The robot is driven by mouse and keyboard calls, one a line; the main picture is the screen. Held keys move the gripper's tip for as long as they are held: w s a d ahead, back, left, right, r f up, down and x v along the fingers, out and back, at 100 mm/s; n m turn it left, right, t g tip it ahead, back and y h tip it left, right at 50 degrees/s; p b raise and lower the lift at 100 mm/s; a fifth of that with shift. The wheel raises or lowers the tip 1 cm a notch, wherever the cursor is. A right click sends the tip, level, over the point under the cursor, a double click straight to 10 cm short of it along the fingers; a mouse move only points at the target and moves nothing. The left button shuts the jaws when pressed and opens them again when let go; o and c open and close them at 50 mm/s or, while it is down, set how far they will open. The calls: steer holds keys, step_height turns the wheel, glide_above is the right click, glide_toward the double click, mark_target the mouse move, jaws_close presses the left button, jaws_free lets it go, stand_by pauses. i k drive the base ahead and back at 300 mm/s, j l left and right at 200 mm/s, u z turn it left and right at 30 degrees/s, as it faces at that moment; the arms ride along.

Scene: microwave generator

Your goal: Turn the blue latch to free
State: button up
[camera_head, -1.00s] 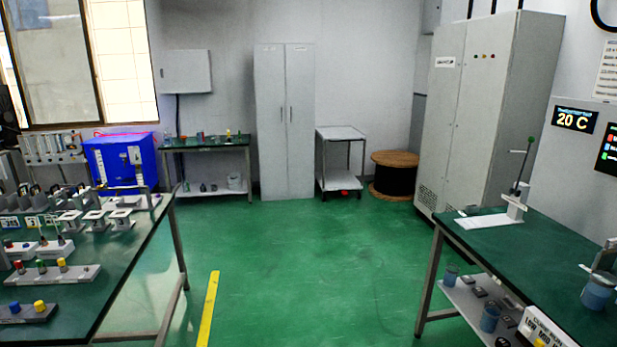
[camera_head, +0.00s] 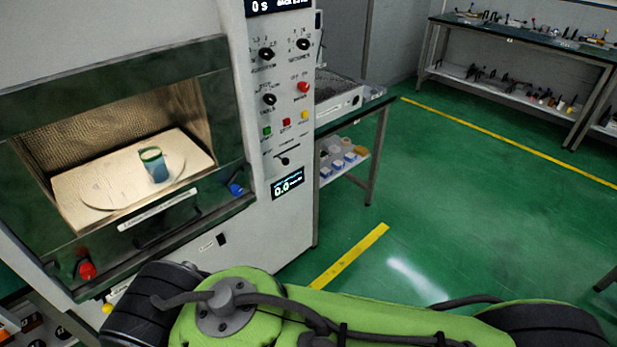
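The blue latch (camera_head: 236,189) is a small blue knob at the lower right corner of the microwave's dark door frame, beside the control panel. A red knob (camera_head: 87,270) sits at the lower left corner of the same frame. The microwave (camera_head: 120,75) has a lit chamber, where a blue cup with a green rim (camera_head: 154,165) stands on a pale plate. My green arm crosses the bottom of the view, below and apart from the latch. My gripper is not in view. The latch's exact turn is too small to tell.
The control panel (camera_head: 285,110) with knobs, buttons and displays rises right of the door. A yellow knob (camera_head: 107,308) shows below the door. A bench (camera_head: 380,100) stands behind the panel. Green floor with yellow lines is free on the right.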

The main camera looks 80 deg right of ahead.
mark_target(233, 186)
steer(key=z, duration=2.05)
steer(key=i+j+u, duration=0.2)
steer(key=i+j, duration=0.7)
steer(key=j, duration=0.15)
